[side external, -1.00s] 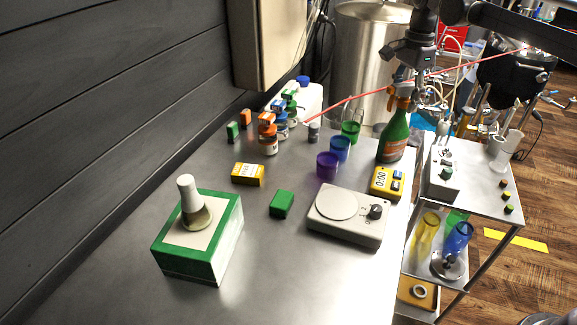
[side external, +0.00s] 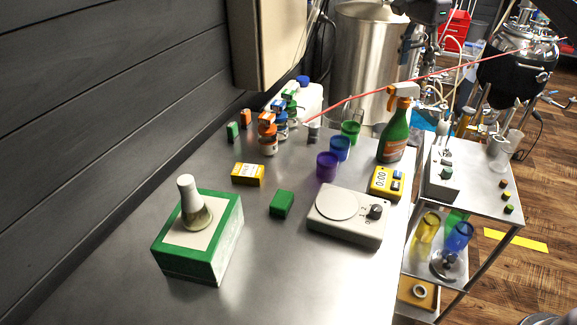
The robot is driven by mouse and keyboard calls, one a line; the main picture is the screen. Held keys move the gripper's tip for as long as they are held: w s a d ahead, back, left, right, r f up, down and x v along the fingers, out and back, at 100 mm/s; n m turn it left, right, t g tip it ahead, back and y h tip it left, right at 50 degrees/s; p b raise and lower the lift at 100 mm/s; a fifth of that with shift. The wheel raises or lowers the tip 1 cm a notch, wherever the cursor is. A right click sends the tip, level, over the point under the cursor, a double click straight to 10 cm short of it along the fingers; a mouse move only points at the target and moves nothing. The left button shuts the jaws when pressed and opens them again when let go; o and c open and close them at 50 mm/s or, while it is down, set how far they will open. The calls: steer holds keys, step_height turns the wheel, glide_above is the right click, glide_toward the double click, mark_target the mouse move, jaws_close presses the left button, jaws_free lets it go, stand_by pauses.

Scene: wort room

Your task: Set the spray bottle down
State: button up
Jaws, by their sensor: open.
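The spray bottle (side external: 394,138) is green with an orange-and-white trigger head and an orange label. It stands upright on the metal table near its right edge, behind the yellow timer. My gripper (side external: 408,42) is at the top of the side view, above the bottle's head and clear of it. It is open and holds nothing. Its upper part is cut off by the frame edge, and its fingers are small against the steel tank.
A yellow timer (side external: 386,182), a white scale (side external: 347,216) and purple (side external: 327,165), blue (side external: 340,148) and green (side external: 350,130) cups stand near the bottle. A steel trolley (side external: 487,190) is at right. The table (side external: 300,285) is bare in front.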

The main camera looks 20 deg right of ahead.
steer(key=s+a+f+n+t, duration=0.3)
steer(key=s+f+n, duration=0.5)
steer(key=s, duration=0.5)
steer(key=s+a+f+n+t, duration=0.3)
steer(key=s+f+n, duration=0.4)
steer(key=s, duration=0.5)
steer(key=shift+s+f+n+t, duration=0.35)
steer(key=shift+s+n+t, duration=0.05)
steer(key=shift+n, duration=0.7)
